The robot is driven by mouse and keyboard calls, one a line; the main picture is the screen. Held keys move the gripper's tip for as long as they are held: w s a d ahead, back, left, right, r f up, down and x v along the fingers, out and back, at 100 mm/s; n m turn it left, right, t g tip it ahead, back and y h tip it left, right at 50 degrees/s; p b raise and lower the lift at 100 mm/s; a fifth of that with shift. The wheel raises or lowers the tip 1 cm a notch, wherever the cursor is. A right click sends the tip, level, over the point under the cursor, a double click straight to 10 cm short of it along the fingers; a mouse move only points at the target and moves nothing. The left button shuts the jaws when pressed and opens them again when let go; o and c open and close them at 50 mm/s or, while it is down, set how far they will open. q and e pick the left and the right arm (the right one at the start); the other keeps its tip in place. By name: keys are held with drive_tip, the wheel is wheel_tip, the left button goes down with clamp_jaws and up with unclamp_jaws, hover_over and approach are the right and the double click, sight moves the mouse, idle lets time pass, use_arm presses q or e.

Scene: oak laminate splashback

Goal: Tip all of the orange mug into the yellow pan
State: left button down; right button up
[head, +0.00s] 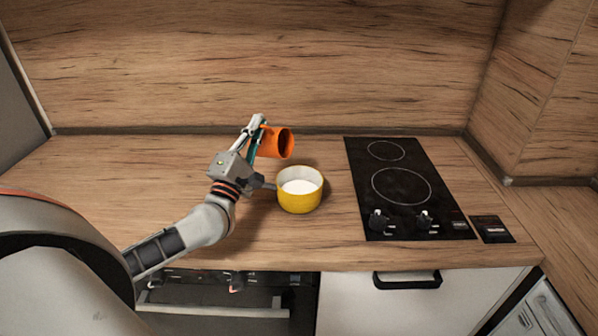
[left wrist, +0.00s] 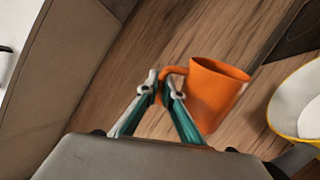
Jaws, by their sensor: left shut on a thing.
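My left gripper (head: 257,136) is shut on the orange mug (head: 270,145) and holds it above the counter. In the left wrist view the gripper (left wrist: 165,88) grips the mug (left wrist: 210,95) by its handle. In the head view the mug is tilted on its side, its dark mouth facing right, behind and a little left of the yellow pan. The yellow pan (head: 300,202) stands on the counter with white contents or a white inside; its rim also shows in the left wrist view (left wrist: 279,112). I see no stream from the mug. My right gripper is not in view.
A black cooktop (head: 403,188) with two rings and two knobs lies right of the pan. The wooden splashback (head: 260,60) rises behind the counter (head: 110,180). The counter's left part is clear. An open drawer or oven front (head: 220,300) is below the front edge.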

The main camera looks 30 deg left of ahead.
use_arm(q)
drive_tip(key=shift+a+b, duration=0.25)
drive_tip(key=shift+b, duration=0.15)
drive_tip(key=shift+s+a+f+n+g+y, duration=0.15)
drive_tip(key=shift+a+f+n+y, duration=0.1)
drive_tip(key=shift+a+n, duration=0.25)
drive_tip(key=shift+a+f+n+g+y, duration=0.15)
drive_tip(key=shift+a+n+y, duration=0.1)
drive_tip(key=shift+n, duration=0.35)
drive_tip(key=a+f+n+g+y+p, duration=0.1)
drive_tip(key=a+f+n+g+p, duration=0.2)
drive_tip(key=a+n, duration=0.5)
drive_tip(key=f+n+g, duration=0.1)
drive_tip(key=n+g, duration=0.1)
drive_tip(key=n, duration=0.5)
drive_tip(key=shift+s+a+y+p, duration=0.25)
drive_tip(key=shift+s+y+p, duration=0.1)
drive_tip(key=shift+s+y, duration=0.05)
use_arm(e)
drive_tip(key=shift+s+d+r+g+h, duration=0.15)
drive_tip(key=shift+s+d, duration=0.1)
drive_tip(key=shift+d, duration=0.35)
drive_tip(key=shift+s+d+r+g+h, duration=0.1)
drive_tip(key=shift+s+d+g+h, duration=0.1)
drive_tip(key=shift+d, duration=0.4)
use_arm(q)
drive_tip(key=shift+f, duration=0.1)
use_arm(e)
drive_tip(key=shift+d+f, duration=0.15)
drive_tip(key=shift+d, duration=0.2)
